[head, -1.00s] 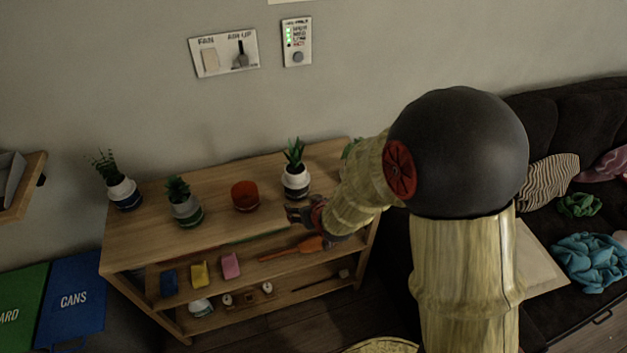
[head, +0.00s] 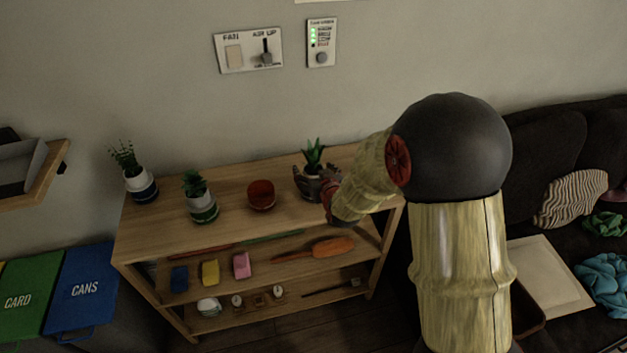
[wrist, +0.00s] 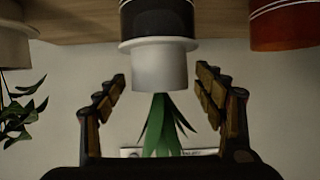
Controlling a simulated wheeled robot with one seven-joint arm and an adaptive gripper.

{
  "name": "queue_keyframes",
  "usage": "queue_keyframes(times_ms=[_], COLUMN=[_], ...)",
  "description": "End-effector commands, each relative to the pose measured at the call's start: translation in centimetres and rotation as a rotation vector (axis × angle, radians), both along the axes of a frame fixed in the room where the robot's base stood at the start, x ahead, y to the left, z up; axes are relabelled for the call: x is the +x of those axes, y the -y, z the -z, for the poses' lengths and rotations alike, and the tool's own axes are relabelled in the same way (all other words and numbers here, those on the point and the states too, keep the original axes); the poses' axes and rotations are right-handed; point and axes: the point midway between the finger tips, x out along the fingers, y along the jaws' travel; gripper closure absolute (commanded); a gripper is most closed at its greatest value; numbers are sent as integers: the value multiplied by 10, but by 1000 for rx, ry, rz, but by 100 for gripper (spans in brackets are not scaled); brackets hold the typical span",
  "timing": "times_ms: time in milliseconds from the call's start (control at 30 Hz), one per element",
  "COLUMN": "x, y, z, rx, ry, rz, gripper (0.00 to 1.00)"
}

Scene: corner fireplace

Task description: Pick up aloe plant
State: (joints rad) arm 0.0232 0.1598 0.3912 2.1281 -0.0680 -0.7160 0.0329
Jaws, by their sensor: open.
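The aloe plant (head: 313,153) has spiky green leaves and stands on the wooden shelf's top, towards its right end. Its pot is mostly hidden by my gripper (head: 316,183) in the head view. The wrist view is upside down and shows the aloe plant (wrist: 161,68) in a white pot with a dark lower part. My gripper (wrist: 162,78) is open, with one finger on each side of the pot and leaves. Gaps show between the fingers and the pot, so nothing is held.
The red pot (head: 261,195) stands left of the aloe. Two more potted plants (head: 200,197) (head: 138,181) are farther left. Another leafy plant (wrist: 20,115) is close on the other side, hidden by my arm in the head view. Sponges and tools lie on the shelf (head: 240,230) below.

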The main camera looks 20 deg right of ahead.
Motion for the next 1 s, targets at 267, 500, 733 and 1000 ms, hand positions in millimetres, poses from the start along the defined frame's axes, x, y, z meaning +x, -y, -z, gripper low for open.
queue_keyframes(times_ms=[267, 500, 733, 1000], x=[4, 4, 4, 4], y=[0, 0, 0, 0], z=[1, 1, 1, 0], rx=[0, 0, 0, 0], ry=[1, 0, 0, 2], rz=[0, 0, 0, 0], gripper=[30, 43, 56, 66])
